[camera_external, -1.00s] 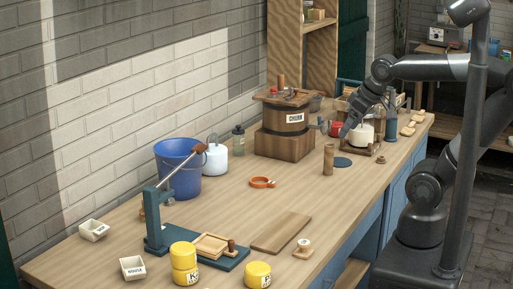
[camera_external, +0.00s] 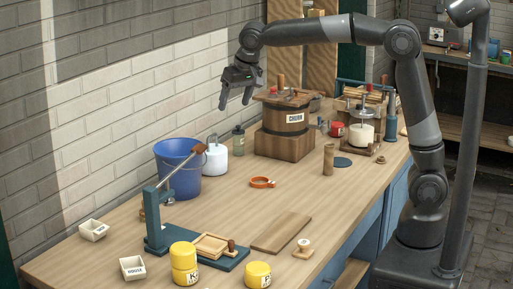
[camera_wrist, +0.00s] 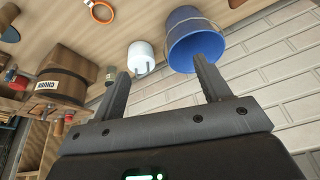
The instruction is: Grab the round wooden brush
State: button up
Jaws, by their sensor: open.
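I cannot tell for sure which thing is the round wooden brush. A small pale round piece with a wooden knob (camera_external: 303,248) stands at the front edge of the bench, right of the flat board, and may be it. A small brown round piece (camera_external: 381,160) lies near the bench's right edge. My gripper (camera_external: 235,105) is open and empty, high above the back of the bench, left of the churn. Its two fingers also show apart in the wrist view (camera_wrist: 162,70), with nothing between them; neither round piece shows clearly there.
The blue bucket (camera_external: 178,172), white jug (camera_external: 215,161) and wooden churn (camera_external: 284,128) stand along the wall (camera_external: 130,110). An orange ring (camera_external: 262,183) and flat board (camera_external: 281,232) lie mid-bench.

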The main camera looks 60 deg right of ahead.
jog(key=w+a+f+m, duration=0.2)
jog(key=w+a+f, duration=0.5)
jog(key=w+a, duration=0.4)
jog(key=w+a+f, duration=0.1)
jog(key=a+f, duration=0.3)
jog(key=f, duration=0.2)
jog(key=w+a+f+m+h, duration=0.1)
jog(key=w+a+f, duration=0.1)
jog(key=a+f, duration=0.2)
jog(key=w+a+f+h, duration=0.1)
jog(key=w+a+f, duration=0.1)
jog(key=a+f, duration=0.2)
jog(key=shift+a+f, duration=0.15)
jog(key=shift+f, duration=0.8)
jog(key=shift+a+f, duration=0.1)
jog(key=shift+f, duration=0.8)
jog(key=x, duration=0.4)
jog(key=shift+s+a+f, duration=0.1)
jog(key=shift+s+f, duration=0.1)
jog(key=shift+f, duration=0.15)
jog(key=shift+c, duration=0.3)
jog(key=c, duration=1)
